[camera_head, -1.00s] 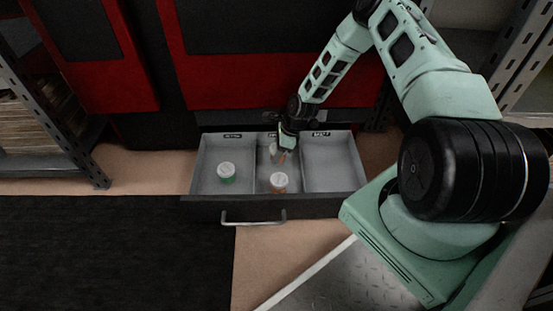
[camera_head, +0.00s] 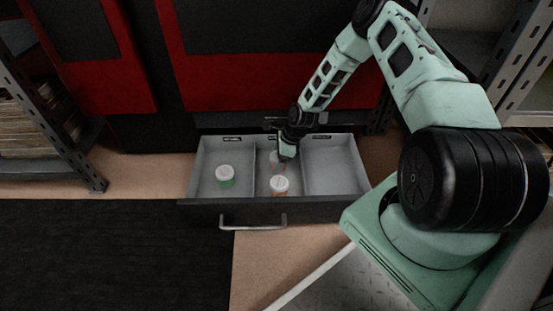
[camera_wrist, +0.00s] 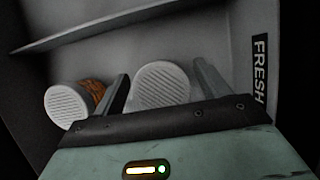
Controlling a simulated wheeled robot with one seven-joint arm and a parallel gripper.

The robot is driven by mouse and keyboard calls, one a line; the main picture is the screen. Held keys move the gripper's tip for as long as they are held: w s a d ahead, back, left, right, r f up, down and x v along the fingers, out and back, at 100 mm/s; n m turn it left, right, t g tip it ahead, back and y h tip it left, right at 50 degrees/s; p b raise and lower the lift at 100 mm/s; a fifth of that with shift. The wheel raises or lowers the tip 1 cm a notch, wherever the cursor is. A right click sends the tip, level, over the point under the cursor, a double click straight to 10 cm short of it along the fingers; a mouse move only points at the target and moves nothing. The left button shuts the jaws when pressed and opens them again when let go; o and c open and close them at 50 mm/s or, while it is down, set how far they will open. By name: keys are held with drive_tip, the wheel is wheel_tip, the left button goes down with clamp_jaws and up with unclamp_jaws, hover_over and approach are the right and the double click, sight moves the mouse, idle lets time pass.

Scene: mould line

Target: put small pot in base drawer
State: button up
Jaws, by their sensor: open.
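The open base drawer (camera_head: 335,205) has three compartments. A white-lidded small pot (camera_head: 273,157) stands in the middle compartment, partly hidden by my gripper (camera_head: 281,162). In the wrist view, this pot's ribbed lid (camera_wrist: 160,84) lies between the two spread fingers of my gripper (camera_wrist: 163,88). The fingers are open, one on each side, with small gaps visible. A second white-lidded pot with an orange band (camera_head: 279,187) stands nearer the front of the same compartment, and in the wrist view it shows outside the left finger (camera_wrist: 68,104).
The right compartment (camera_head: 335,165) is empty. Thin dividers separate the compartments. A label reading FRESH (camera_wrist: 260,68) is on the middle compartment's wall. A metal shelf (camera_head: 62,150) stands at the left.

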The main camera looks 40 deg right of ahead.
drive_tip(key=p+v, duration=0.8)
drive_tip(key=v, duration=0.4)
drive_tip(key=s+a+r+n+g+h, duration=0.1)
drive_tip(key=s+a+r+n, duration=0.2)
drive_tip(key=a+r+n, duration=0.65)
drive_tip(key=s+a+r+n+g, duration=0.1)
drive_tip(key=s+a+r+n, duration=0.2)
drive_tip(key=a+r+n, duration=0.65)
drive_tip(key=s+a+r+n, duration=0.3)
drive_tip(key=s+r+n, duration=0.1)
drive_tip(key=s, duration=0.3)
drive_tip(key=s+a+r+n+h, duration=0.1)
drive_tip(key=s+a+r+n, duration=0.3)
drive_tip(key=s, duration=0.4)
drive_tip(key=s+a+r+n+h, duration=0.1)
drive_tip(key=s+a+r+n, duration=0.2)
drive_tip(key=s+r+n, duration=0.2)
wheel_tip(320, 180, up, 3)
drive_tip(key=s, duration=0.2)
drive_tip(key=shift+s+a+f+g, duration=0.2)
drive_tip(key=shift+s+a+g, duration=0.1)
drive_tip(key=shift+a, duration=0.1)
